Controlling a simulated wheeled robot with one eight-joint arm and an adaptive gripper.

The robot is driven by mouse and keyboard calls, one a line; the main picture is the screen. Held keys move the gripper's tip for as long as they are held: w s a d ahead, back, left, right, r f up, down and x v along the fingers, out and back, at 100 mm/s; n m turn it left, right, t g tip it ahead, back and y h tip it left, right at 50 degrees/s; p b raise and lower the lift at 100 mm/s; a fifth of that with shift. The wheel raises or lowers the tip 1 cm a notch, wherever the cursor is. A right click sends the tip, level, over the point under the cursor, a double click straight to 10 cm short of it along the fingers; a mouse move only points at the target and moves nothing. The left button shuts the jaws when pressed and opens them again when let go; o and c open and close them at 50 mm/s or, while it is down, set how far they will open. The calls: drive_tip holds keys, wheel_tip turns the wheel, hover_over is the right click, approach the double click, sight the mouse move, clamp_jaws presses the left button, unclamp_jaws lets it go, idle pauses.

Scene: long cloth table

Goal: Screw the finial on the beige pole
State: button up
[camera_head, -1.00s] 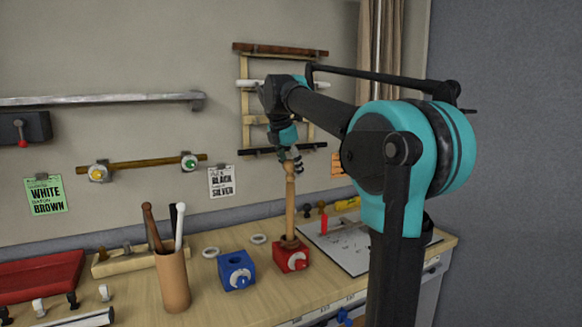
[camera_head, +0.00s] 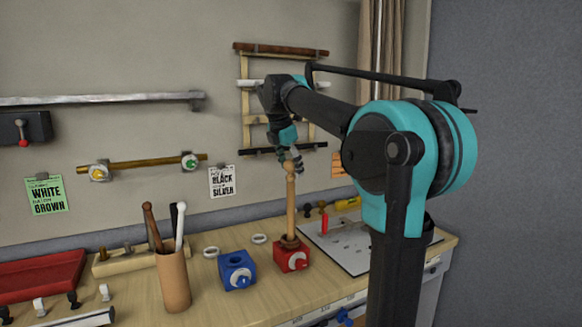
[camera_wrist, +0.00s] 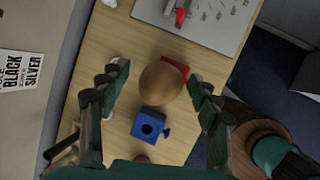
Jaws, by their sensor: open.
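The beige pole (camera_head: 291,213) stands upright in the red clamp block (camera_head: 291,257) on the table. A rounded wooden finial (camera_head: 290,169) is at the pole's top; whether its thread is fully seated cannot be seen. In the wrist view the finial (camera_wrist: 162,84) shows as a brown knob hiding the pole below it. My gripper (camera_head: 291,158) is just above the finial, pointing down. In the wrist view its two fingers (camera_wrist: 157,76) are spread on either side of the finial, with a gap on both sides.
A blue clamp block (camera_head: 237,270) stands left of the red one. A brown cup (camera_head: 173,281) holding several rods is farther left. A metal plate (camera_head: 345,247) with a red-handled tool lies to the right. A wooden rack (camera_head: 245,100) hangs on the wall behind.

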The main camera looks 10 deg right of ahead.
drive_tip(key=n+t+y, duration=0.1)
drive_tip(key=n+y, duration=0.1)
drive_tip(key=n, duration=0.3)
drive_tip(key=n+y, duration=0.1)
drive_tip(key=n, duration=0.3)
drive_tip(key=shift+y, duration=0.4)
